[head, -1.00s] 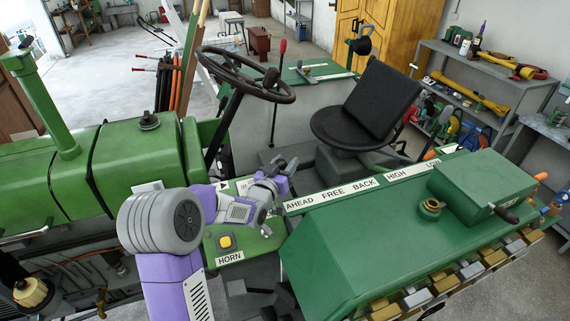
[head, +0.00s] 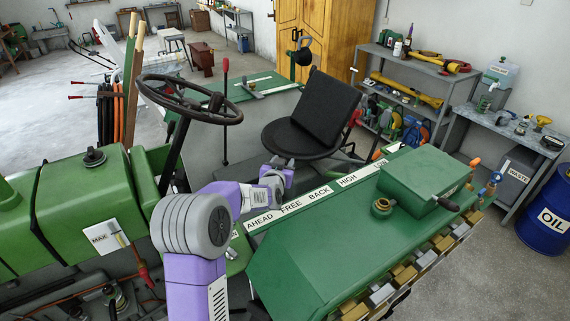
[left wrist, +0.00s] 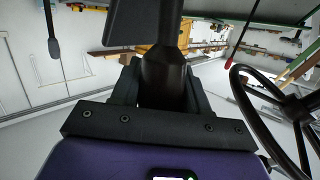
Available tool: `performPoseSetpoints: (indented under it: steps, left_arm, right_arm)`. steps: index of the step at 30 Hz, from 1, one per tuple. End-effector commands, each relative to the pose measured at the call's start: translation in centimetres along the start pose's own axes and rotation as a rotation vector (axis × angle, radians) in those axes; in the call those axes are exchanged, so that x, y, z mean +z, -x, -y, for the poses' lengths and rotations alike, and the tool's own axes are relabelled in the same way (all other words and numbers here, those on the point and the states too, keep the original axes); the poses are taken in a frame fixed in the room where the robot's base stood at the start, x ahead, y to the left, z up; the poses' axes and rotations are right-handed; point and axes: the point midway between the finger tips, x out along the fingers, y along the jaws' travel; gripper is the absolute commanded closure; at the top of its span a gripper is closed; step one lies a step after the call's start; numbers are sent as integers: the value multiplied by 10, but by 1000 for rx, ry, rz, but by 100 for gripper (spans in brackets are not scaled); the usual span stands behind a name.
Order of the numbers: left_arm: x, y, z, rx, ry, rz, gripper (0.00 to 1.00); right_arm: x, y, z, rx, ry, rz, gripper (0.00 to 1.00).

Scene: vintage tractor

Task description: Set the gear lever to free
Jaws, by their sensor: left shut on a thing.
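On the green tractor fender, a white label strip (head: 291,206) reads AHEAD, FREE, BACK, then HIGH. My left gripper (head: 285,166) is beyond this strip, roughly level with FREE, between the strip and the seat. In the left wrist view my left gripper (left wrist: 160,95) is shut around a dark rounded shaft, the gear lever (left wrist: 164,75). The lever is hidden behind my gripper in the head view, so its exact position cannot be told. My right gripper is not in view.
The black seat (head: 315,115) is just behind my gripper. The steering wheel (head: 190,98) and a red-topped lever (head: 225,100) are to the left. A second dark lever (left wrist: 52,42) shows in the left wrist view. A green box (head: 425,180) sits on the fender.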

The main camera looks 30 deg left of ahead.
Motion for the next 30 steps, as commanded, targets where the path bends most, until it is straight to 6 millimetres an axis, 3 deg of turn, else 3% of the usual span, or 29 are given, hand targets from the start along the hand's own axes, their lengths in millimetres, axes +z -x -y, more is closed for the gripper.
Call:
performPoseSetpoints:
  steps: [2,3,6,17,30]
  left_arm:
    - [0,0,2,-2,-8,-1,100]
    - [0,0,1,-2,-9,-1,49]
    - [0,0,0,0,-7,-1,34]
    - [0,3,-1,2,-4,-1,34]
    - [-1,62,0,1,-3,-3,34]
  right_arm:
    - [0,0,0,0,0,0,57]
    - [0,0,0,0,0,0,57]
    - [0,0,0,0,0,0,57]
    - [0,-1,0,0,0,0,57]
    - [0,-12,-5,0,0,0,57]
